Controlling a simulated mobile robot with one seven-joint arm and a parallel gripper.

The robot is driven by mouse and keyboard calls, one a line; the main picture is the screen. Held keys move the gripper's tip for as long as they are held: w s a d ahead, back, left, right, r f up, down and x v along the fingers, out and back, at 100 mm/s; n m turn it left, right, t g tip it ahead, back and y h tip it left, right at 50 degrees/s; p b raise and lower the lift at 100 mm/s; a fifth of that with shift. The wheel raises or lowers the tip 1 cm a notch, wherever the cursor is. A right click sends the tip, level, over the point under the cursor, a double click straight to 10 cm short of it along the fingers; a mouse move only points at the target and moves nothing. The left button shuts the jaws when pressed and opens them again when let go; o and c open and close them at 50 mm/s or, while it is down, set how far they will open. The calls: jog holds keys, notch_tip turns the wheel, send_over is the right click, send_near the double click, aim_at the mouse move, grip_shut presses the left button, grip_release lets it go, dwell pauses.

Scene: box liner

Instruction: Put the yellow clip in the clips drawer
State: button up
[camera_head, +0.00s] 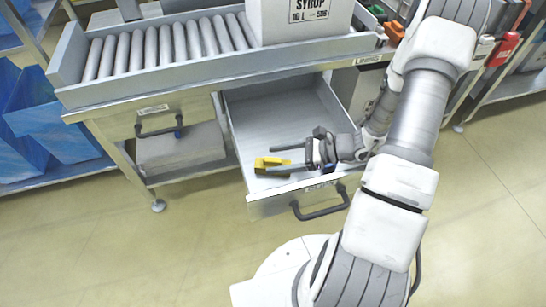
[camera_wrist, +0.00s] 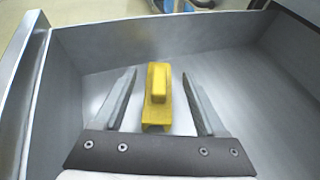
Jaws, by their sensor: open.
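The yellow clip (camera_head: 270,164) is in the open drawer (camera_head: 285,105), near its front left part. In the wrist view the clip (camera_wrist: 157,97) lies between the two fingers with gaps on both sides. My gripper (camera_head: 282,156) reaches into the drawer from the right. In the wrist view my gripper (camera_wrist: 158,100) is open, its fingers apart from the clip. The drawer's inside (camera_wrist: 240,88) looks otherwise empty. I cannot tell for certain whether the clip rests on the drawer floor. A label on the drawer front is too small to read.
The drawer's dark handle (camera_head: 320,205) is at its front. A closed drawer (camera_head: 155,113) is to the left. Above are a roller conveyor (camera_head: 165,48) and a white syrup box (camera_head: 300,20). Blue bins (camera_head: 55,125) stand at the left. The floor in front is clear.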

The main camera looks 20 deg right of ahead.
jog(key=p+v, duration=0.3)
jog(key=v, duration=0.7)
jog(key=shift+s+d+r, duration=0.1)
jog(key=shift+s+d, duration=0.05)
jog(key=shift+d, duration=0.1)
